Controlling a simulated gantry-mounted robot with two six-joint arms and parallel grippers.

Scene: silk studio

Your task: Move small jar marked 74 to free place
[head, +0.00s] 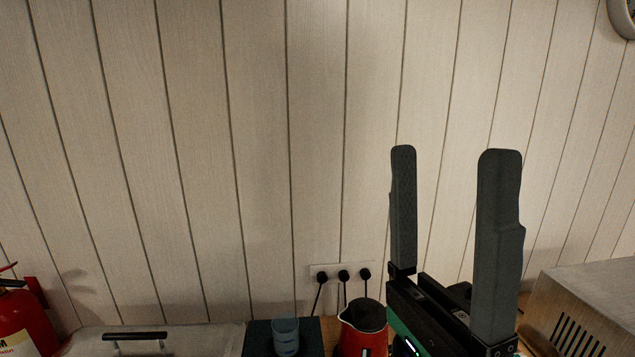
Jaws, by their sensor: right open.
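My right gripper (450,200) is raised in front of the panelled wall, its two grey fingers pointing up and spread apart. Nothing is between the fingers. No jar with a readable 74 shows in this view. A small bluish see-through vessel (286,336) stands at the bottom edge on a dark surface; I see no marking on it and cannot tell if it is a jar. My left gripper is not in view.
A red kettle (362,330) stands left of my right gripper, below a wall socket strip (341,275) with plugs. A red fire extinguisher (22,322) is at far left, a grey lidded box with a black handle (90,340) beside it. A metal vented appliance (585,310) is at right.

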